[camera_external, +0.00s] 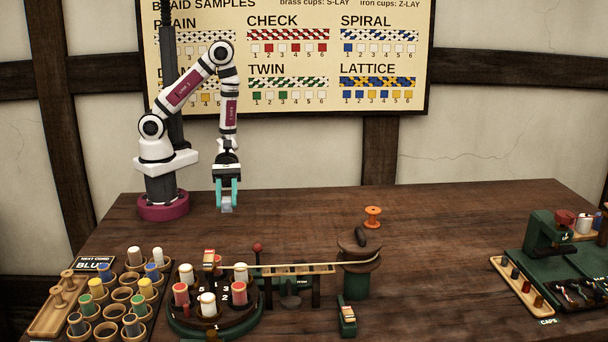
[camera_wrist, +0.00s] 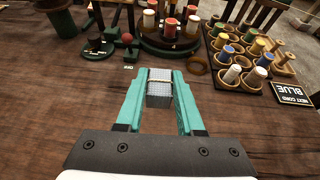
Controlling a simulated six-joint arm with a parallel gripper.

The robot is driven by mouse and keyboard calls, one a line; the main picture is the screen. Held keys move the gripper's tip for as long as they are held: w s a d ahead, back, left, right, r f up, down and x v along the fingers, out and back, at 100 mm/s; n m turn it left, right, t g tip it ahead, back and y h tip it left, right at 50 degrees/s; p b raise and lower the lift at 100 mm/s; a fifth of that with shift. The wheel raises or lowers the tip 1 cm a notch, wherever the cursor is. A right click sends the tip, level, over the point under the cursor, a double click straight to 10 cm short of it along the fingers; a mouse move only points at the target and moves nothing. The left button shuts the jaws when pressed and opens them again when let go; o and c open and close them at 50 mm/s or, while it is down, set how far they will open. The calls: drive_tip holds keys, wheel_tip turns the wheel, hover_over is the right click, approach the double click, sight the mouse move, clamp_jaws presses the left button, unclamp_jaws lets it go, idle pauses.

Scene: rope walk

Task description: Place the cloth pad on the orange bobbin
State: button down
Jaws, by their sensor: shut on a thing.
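The cloth pad (camera_wrist: 159,88) is a small grey-blue checked block with a pale band around it. My gripper (camera_wrist: 160,76) is shut on it, with one teal finger on each side. In the external view the pad (camera_external: 227,208) hangs at the tips of my gripper (camera_external: 227,198), at the back left of the table. The orange bobbin (camera_external: 373,217) stands upright on the table behind the round wooden drum, to the right of my gripper and well apart from it. I cannot see the bobbin in the wrist view.
A wooden drum on a green base (camera_external: 360,255) stands in front of the bobbin, with a dark object on top. A round green stand of spools (camera_external: 215,315) and cups of coloured spools (camera_external: 100,310) fill the front left. A green machine (camera_external: 550,240) stands right.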

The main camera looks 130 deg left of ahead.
drive_tip(key=w+a+f+n+t+y, duration=0.15)
drive_tip(key=w+a+n+y, duration=0.25)
drive_tip(key=w+a, duration=0.8)
drive_tip(key=w+a+r+n+t+y, duration=0.1)
drive_tip(key=w+a+r+n+y, duration=0.15)
drive_tip(key=w+a+r, duration=0.35)
drive_tip(key=w+a+r+n+t+y, duration=0.1)
drive_tip(key=w+a+r+n+y, duration=0.2)
drive_tip(key=w, duration=0.4)
drive_tip(key=m, duration=0.1)
hover_over(372, 209)
wheel_tip(372, 209, down, 8)
drive_tip(key=shift+d, duration=0.15)
wheel_tip(372, 209, down, 3)
drive_tip(key=shift+f, duration=0.55)
drive_tip(key=c, duration=0.5)
unclamp_jaws()
drive_tip(key=shift+c, duration=0.2)
